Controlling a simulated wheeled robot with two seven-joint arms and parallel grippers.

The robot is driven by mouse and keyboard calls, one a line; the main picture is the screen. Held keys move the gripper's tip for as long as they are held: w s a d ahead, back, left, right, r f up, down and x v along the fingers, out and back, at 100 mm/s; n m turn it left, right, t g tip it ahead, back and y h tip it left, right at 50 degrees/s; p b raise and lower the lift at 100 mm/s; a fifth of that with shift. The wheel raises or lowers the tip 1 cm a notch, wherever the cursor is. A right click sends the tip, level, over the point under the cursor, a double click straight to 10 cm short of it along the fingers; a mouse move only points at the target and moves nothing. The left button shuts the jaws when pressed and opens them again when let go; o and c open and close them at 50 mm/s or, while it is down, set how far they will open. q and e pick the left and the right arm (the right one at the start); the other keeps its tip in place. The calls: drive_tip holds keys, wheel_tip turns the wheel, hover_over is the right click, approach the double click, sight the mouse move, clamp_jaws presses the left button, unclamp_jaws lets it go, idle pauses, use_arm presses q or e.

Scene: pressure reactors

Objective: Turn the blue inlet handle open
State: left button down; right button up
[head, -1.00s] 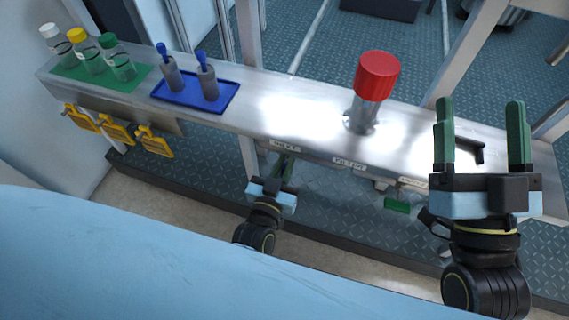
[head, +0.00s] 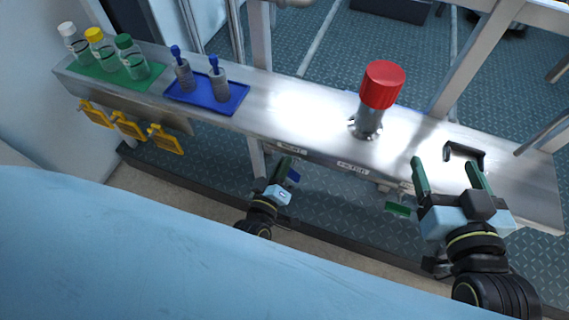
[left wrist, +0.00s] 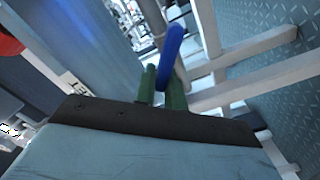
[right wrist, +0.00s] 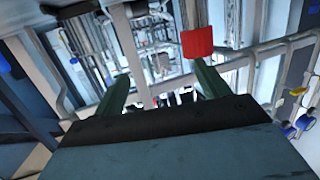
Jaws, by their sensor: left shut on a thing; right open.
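The blue inlet handle (head: 293,175) shows below the front edge of the shelf, by the left label. In the left wrist view the handle (left wrist: 171,55) is a rounded blue bar standing out from between the green fingers. My left gripper (head: 277,172) is shut on it; the fingers partly hide its grasped part. It also shows in the left wrist view (left wrist: 161,85). My right gripper (head: 446,167) is open and empty over the right part of the shelf. Its parted green fingers show in the right wrist view (right wrist: 161,77).
A red-capped metal cylinder (head: 383,85) stands on the metal shelf (head: 300,118). A green handle (head: 398,209) hangs below the shelf to the right. A black bracket (head: 463,152) lies near my right gripper. A blue tray (head: 230,104), bottles (head: 129,62) and yellow tags (head: 166,140) are left.

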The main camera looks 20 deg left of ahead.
use_arm(q)
drive_tip(key=shift+a+f+n, duration=0.15)
drive_tip(key=shift+f+n, duration=0.1)
drive_tip(key=shift+n, duration=0.65)
drive_tip(key=shift+a+f+n+b, duration=0.1)
drive_tip(key=shift+f+n+b, duration=0.2)
drive_tip(key=shift+n, duration=0.6)
drive_tip(key=shift+f+n+b, duration=0.2)
drive_tip(key=shift+n+b, duration=0.15)
drive_tip(key=shift+n, duration=0.75)
drive_tip(key=shift+f+n+b, duration=0.2)
drive_tip(key=shift+n+b, duration=0.1)
drive_tip(key=shift+n, duration=0.8)
use_arm(e)
wheel_tip(320, 180, up, 8)
drive_tip(key=a+t+y, duration=0.1)
drive_tip(key=t+y, duration=0.1)
drive_tip(key=t, duration=0.3)
drive_tip(key=shift+s+a+f, duration=0.15)
use_arm(q)
drive_tip(key=c, duration=1.5)
unclamp_jaws()
drive_tip(key=shift+o, duration=0.2)
